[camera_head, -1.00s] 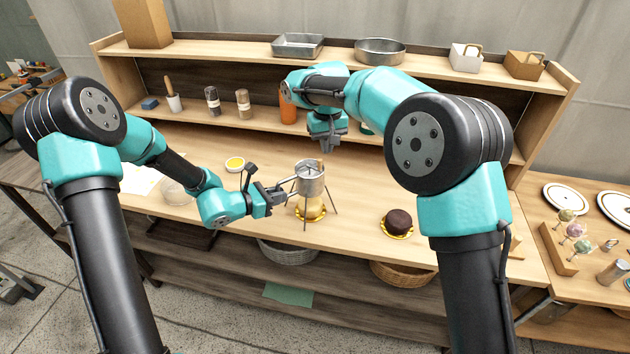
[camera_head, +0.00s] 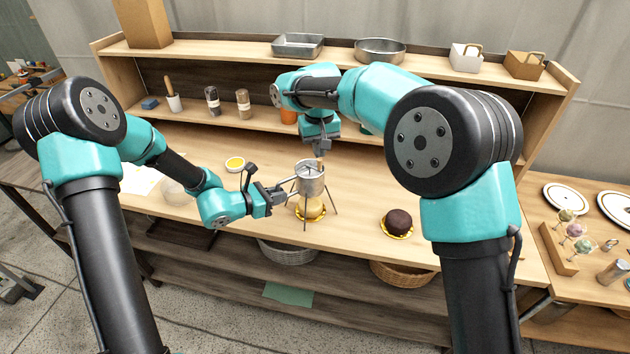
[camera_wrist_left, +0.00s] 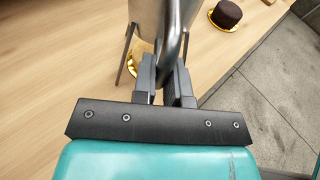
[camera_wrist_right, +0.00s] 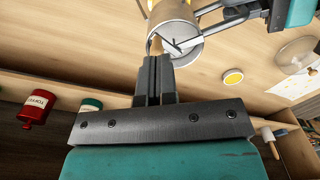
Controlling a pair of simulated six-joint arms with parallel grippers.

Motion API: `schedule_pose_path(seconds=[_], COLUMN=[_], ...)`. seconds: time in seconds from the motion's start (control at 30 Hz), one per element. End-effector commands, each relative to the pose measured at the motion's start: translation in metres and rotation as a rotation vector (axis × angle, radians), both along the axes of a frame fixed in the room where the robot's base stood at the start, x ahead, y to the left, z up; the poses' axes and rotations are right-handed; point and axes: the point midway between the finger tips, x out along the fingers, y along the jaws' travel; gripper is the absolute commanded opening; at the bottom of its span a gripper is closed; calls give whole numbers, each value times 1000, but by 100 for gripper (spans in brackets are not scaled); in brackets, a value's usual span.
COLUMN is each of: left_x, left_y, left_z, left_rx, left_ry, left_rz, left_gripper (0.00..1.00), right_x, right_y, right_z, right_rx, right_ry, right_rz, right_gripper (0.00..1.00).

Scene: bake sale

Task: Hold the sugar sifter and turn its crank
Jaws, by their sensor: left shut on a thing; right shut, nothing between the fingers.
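The metal sugar sifter (camera_head: 311,184) stands upright on thin legs over a pale cake (camera_head: 311,207) on a gold board. My left gripper (camera_head: 284,190) is shut on the sifter's side handle, a curved metal bar that shows between its fingers in the left wrist view (camera_wrist_left: 172,45). My right gripper (camera_head: 320,152) is shut and empty just above the sifter's far rim. In the right wrist view its fingertips (camera_wrist_right: 154,60) are beside the wooden crank knob (camera_wrist_right: 156,44); I cannot tell whether they touch. The crank's thin rods cross the sifter's open top.
A chocolate cake (camera_head: 397,222) on a gold board stands to the right. A yellow-filled dish (camera_head: 235,163) is at the left. Shakers (camera_head: 243,103) and a red canister (camera_wrist_right: 38,106) stand on the shelf behind. The table between sifter and chocolate cake is clear.

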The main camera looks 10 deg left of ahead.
Motion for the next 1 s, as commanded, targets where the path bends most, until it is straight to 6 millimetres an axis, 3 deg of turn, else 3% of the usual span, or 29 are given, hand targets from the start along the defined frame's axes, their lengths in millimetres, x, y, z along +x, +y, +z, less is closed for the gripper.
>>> schedule_pose_path(seconds=[0.4, 0.77, 1.0], left_x=[0, 0, 0], left_y=[0, 0, 0], left_z=[0, 0, 0], left_rx=[0, 0, 0], left_ry=[0, 0, 0], left_rz=[0, 0, 0], left_gripper=[0, 0, 0], right_x=[-23, -23, -23], right_y=[11, 11, 11], right_z=[0, -1, -12], right_rx=[0, -1, -1], right_ry=[0, 1, 2], right_rz=[1, 0, 0], right_gripper=[0, 0, 0])
